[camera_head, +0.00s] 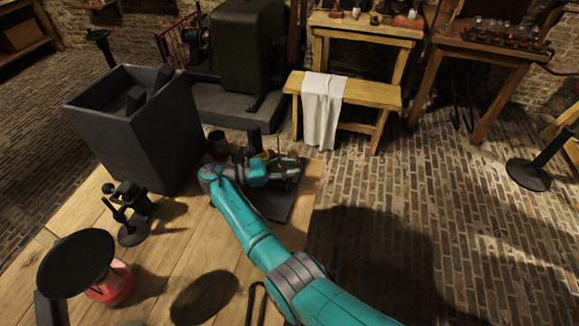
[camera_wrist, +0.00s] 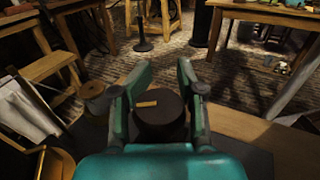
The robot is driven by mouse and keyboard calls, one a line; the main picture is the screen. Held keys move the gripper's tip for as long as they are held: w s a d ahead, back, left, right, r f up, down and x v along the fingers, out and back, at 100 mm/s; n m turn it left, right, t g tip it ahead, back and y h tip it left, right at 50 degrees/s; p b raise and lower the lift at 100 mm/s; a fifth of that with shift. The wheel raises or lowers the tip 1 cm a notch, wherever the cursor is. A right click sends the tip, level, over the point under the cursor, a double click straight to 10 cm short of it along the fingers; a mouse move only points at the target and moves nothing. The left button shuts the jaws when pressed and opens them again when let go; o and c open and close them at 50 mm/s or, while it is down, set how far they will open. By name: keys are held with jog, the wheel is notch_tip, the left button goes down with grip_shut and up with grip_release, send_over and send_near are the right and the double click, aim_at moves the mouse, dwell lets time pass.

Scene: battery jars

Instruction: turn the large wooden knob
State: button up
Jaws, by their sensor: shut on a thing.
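The large wooden knob (camera_wrist: 160,118) is a dark brown round piece with a short light-orange mark on its top, in the lower middle of the wrist view. My gripper (camera_wrist: 160,84) has one finger on each side of it and is shut on it. In the head view my gripper (camera_head: 286,166) is at the dark apparatus (camera_head: 275,203) on the wooden table. The gripper hides the knob there.
The wooden table (camera_head: 190,268) carries a large dark open box (camera_head: 132,135), a black stand (camera_head: 132,215) and a black disc over a red base (camera_head: 78,262). A smaller light wooden round piece (camera_wrist: 95,92) is left of the knob. A bench with a white cloth (camera_head: 322,110) stands behind.

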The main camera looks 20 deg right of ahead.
jog(key=shift+a, duration=0.25)
jog(key=o, duration=0.9)
jog(key=shift+r, duration=0.5)
notch_tip(320, 180, up, 9)
jog(key=shift+f, duration=0.1)
